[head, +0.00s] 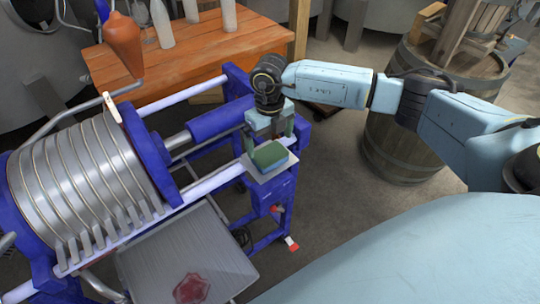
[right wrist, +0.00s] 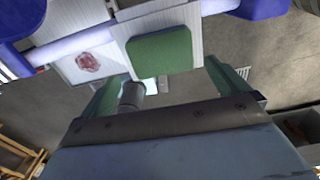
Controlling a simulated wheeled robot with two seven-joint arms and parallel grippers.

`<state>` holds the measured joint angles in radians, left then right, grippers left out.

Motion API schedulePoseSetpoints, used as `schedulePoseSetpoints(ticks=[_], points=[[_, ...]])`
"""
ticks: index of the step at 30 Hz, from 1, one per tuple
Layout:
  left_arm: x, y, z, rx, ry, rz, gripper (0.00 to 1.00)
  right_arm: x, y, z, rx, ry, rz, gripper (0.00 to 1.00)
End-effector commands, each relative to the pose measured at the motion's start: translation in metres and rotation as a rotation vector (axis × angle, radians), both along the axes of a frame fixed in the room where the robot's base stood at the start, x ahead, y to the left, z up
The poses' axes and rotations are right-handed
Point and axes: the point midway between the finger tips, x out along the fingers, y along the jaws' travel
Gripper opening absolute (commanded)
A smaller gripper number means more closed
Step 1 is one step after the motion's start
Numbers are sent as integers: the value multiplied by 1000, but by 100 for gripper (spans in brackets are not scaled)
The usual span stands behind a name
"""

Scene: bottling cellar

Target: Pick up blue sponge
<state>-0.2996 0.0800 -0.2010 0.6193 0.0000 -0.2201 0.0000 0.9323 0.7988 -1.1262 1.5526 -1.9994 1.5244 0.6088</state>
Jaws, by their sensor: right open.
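A green sponge (head: 270,155) lies on a small pale plate (head: 262,178) at the right end of the blue-framed press. No blue sponge shows. My right gripper (head: 269,142) is open at the sponge, just behind it in the head view, with its two greenish fingers spread wide. In the right wrist view the sponge (right wrist: 160,48) lies ahead of the open gripper (right wrist: 166,72), roughly between the lines of the fingers. The fingers do not appear closed on it; I cannot tell whether either touches it. My left gripper is not in view.
The ribbed press cylinder (head: 95,175) and its blue frame (head: 268,205) fill the left. A steel tray (head: 215,245) with a red stain is below. A wooden table (head: 240,40) with pale bottles stands behind.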

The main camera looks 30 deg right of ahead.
Motion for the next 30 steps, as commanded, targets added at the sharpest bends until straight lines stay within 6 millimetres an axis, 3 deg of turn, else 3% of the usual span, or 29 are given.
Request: schedulePoseSetpoints(ticks=[5, 15, 23, 30], points=[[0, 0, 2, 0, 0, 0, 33, 0, 0, -11, 0, 0, 0, 100], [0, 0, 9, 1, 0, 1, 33, 2, -2, -56, 1, 1, 1, 100], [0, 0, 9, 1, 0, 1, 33, 3, -2, -60, 1, -1, 1, 100], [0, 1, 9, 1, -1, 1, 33, 3, -2, -60, 1, -1, 1, 72]])
